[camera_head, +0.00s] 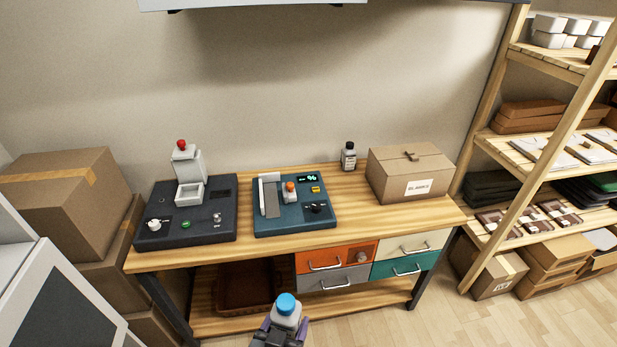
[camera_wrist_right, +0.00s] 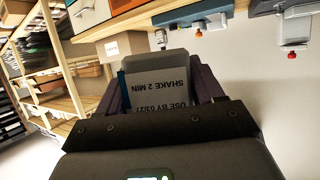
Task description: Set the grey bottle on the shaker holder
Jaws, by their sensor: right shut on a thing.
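The grey bottle (camera_head: 286,312) has a blue cap and shows at the bottom middle of the head view, in front of the workbench. My right gripper (camera_head: 278,335) is shut on it and holds it roughly upright, clear of the bench. In the right wrist view the bottle's printed label (camera_wrist_right: 162,90) shows between the fingers. A teal machine (camera_head: 325,222), apparently the shaker, stands on the bench with a pale upright plate, a small display and an orange-topped grey part (camera_head: 291,196). I cannot tell which part is its holder. My left gripper is not in view.
A dark machine (camera_head: 160,238) with a red knob stands left of the teal one. Drawers (camera_head: 333,280) hang below the bench top (camera_head: 360,222). Shelving is at the far right.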

